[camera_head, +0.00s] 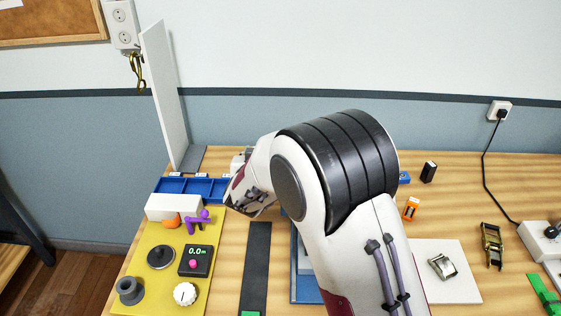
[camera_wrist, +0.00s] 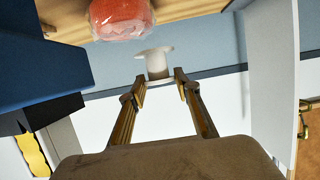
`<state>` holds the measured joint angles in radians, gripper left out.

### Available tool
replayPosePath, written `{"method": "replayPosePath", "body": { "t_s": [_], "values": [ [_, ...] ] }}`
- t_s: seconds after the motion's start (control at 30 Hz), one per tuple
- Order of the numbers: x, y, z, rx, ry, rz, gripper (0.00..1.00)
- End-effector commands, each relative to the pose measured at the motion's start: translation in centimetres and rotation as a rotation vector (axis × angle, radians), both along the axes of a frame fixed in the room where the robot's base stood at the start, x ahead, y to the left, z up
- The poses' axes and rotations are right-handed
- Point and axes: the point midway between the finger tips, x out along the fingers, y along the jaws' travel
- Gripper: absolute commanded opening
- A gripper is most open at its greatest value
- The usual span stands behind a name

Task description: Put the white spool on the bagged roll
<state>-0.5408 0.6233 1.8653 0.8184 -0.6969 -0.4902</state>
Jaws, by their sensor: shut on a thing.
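In the wrist view the white spool (camera_wrist: 156,66) sits between the tips of my gripper (camera_wrist: 160,86), which is shut on it. The bagged roll (camera_wrist: 120,14), red-orange in clear wrap, shows at the top edge of the wrist view, partly cut off. It rests on the wooden surface, and the spool is apart from it. In the head view my own arm hides the gripper, and I cannot make out the spool or the bagged roll there.
A large blue object (camera_wrist: 45,65) fills the left of the wrist view. In the head view a blue divided tray (camera_head: 190,188) and a tall white panel (camera_head: 160,95) stand near the wall. A yellow mat (camera_head: 140,285) holds several items at the left.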

Motion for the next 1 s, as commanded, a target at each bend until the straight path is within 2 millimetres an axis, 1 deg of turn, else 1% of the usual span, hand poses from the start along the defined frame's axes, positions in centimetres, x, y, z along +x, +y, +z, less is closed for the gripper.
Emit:
{"method": "replayPosePath", "body": {
  "t_s": [0.03,0.2,0.5,0.77,1.0],
  "values": [
    [0.6,-0.2,0.3,0.003,-0.001,-0.019,0.11],
    [2.4,-1.0,1.3,0.003,-0.001,-0.081,0.11],
    [5.1,-2.2,3.0,0.004,-0.001,-0.181,0.11],
    [6.1,-2.6,4.1,0.003,0.0,-0.22,0.11],
    [6.0,-2.7,4.0,0.002,0.0,-0.206,0.11]
  ]
}}
